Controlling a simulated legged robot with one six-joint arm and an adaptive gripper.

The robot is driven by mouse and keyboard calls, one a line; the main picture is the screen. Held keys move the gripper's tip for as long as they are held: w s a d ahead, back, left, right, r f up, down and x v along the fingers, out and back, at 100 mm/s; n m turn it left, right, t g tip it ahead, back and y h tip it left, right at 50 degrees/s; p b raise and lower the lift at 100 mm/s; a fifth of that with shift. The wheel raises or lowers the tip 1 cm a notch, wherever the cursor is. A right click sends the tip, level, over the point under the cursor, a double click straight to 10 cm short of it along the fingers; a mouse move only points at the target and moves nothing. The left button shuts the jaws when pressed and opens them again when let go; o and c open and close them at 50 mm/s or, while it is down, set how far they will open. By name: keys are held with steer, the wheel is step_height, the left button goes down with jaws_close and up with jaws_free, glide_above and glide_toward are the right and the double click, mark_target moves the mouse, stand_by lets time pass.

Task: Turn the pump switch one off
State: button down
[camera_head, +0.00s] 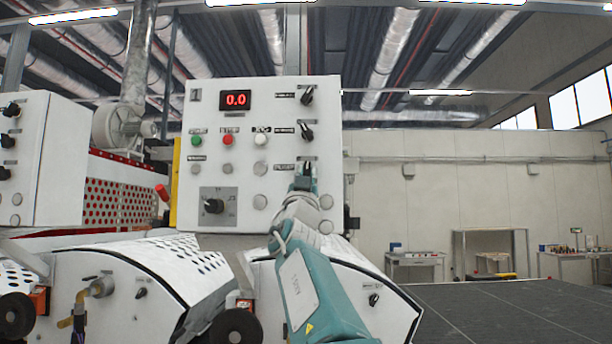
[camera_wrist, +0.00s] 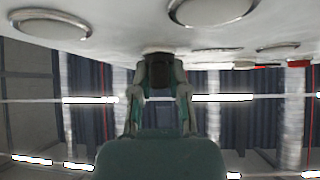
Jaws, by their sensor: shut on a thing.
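A white control panel (camera_head: 262,200) stands upright in the head view, with black rotary switches on its right side. The top switch (camera_head: 307,95) and the middle switch (camera_head: 306,131) are clear of my gripper. My gripper (camera_head: 304,183) is at the lower switch position of that column and hides most of it. In the wrist view my gripper (camera_wrist: 160,92) has one finger on each side of a black switch knob (camera_wrist: 160,70) and is shut on it. The labels are too small to read, so I cannot tell which is pump switch one.
The panel also has a red display (camera_head: 236,100) reading 0.0, a green button (camera_head: 196,141), a red button (camera_head: 228,140) and a larger rotary switch (camera_head: 213,206). White curved machine covers (camera_head: 140,285) lie below. Open room is to the right.

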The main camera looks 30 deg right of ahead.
steer(key=shift+s+r+n+t+y, duration=0.1)
steer(key=shift+n+t+y, duration=1.05)
steer(key=shift+n, duration=0.35)
steer(key=c, duration=0.6)
jaws_free()
steer(key=shift+v, duration=6.05)
steer(key=shift+a, duration=0.1)
